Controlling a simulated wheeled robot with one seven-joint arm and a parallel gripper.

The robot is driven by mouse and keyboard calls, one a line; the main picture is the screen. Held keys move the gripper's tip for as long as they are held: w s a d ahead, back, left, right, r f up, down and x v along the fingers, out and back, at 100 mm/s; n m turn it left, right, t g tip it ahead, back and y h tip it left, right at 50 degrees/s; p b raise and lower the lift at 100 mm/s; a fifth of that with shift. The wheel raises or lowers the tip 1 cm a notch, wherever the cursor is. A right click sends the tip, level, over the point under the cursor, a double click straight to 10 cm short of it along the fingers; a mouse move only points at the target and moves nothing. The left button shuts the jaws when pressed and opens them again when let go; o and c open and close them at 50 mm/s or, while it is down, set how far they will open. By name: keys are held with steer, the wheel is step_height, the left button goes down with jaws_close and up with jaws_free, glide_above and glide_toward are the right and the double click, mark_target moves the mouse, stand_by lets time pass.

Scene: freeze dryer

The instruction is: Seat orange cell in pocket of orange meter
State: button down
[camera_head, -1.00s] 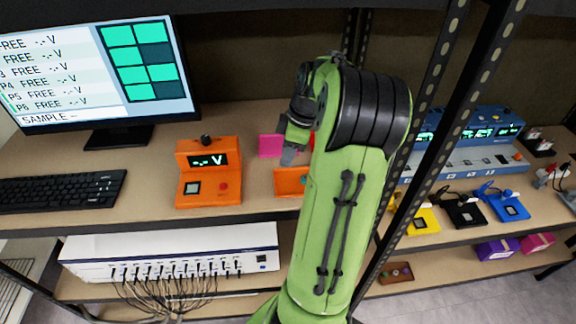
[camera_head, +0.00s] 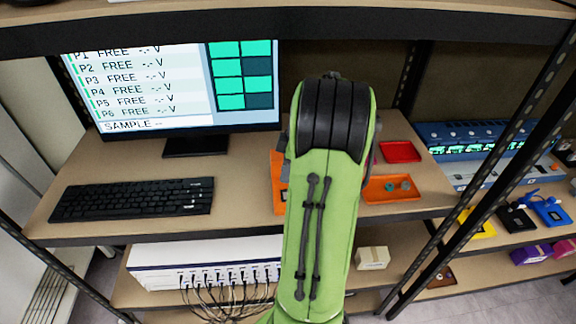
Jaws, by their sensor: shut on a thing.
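The orange meter (camera_head: 278,186) stands on the bench and is mostly hidden behind my green arm. Only a strip of its left side shows, so its pocket and display cannot be seen. My gripper is hidden behind the arm, over the area of the meter. I cannot see its fingers or what is between them. The orange cell is not visible. An orange tray (camera_head: 378,195) lies right of the arm with small round pieces in it, one of them greenish.
A red tray (camera_head: 401,152) lies behind the orange tray. The monitor (camera_head: 172,85) and keyboard (camera_head: 132,199) are on the left. A blue instrument (camera_head: 470,141) stands at the right, beyond a rack post. A shelf edge crosses above. The bench between keyboard and meter is clear.

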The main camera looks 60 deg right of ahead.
steer(key=shift+s+d+f, duration=0.2)
steer(key=shift+s+f, duration=0.05)
step_height(320, 180, down, 6)
steer(key=b, duration=0.5)
steer(key=shift+d+r, duration=0.1)
steer(key=shift+r, duration=0.05)
steer(key=shift+s+f+b, duration=0.1)
steer(key=shift+f+b, duration=0.35)
steer(key=shift+b, duration=0.15)
stand_by(1.3)
